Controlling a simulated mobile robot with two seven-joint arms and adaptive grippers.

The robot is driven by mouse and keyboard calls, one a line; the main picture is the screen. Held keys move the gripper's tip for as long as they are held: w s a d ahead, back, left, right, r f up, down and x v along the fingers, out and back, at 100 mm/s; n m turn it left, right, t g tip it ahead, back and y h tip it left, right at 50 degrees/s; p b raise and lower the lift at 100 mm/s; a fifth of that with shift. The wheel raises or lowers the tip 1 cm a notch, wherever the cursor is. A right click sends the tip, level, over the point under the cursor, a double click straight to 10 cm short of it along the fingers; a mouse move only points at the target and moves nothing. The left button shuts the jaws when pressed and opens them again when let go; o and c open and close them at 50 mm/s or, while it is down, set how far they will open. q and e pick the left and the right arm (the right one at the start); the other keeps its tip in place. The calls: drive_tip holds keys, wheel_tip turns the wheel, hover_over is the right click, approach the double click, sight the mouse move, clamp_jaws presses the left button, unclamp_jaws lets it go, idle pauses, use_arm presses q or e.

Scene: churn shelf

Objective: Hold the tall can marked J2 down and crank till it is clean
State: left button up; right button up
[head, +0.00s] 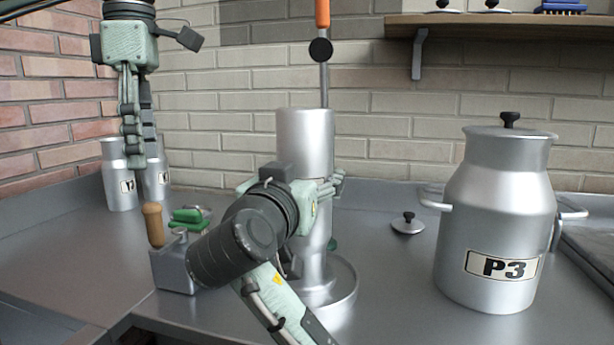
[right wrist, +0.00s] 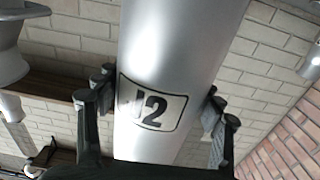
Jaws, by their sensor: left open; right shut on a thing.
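The tall metal can (head: 304,130) stands upright, a flat closed-looking end up, over a round metal basin (head: 345,305); it seems mouth down. Its J2 label (right wrist: 153,104) shows in the right wrist view. My right gripper (head: 325,188) is shut on the can, with fingers on both sides of it in the right wrist view (right wrist: 155,115). A crank with a wooden knob (head: 153,225) sits on a metal box (head: 175,275) left of the basin, partly behind my right arm.
A large P3 churn (head: 495,225) stands at the right, with a small lid (head: 407,223) beside it. Smaller cans (head: 118,180) stand at the back left. A green object (head: 188,215) lies behind the crank box. An orange-handled rod (head: 322,15) rises behind the can. A shelf (head: 500,24) hangs upper right.

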drive_tip(key=o, duration=1.5)
drive_tip(key=shift+f, duration=0.15)
drive_tip(key=shift+o, duration=0.4)
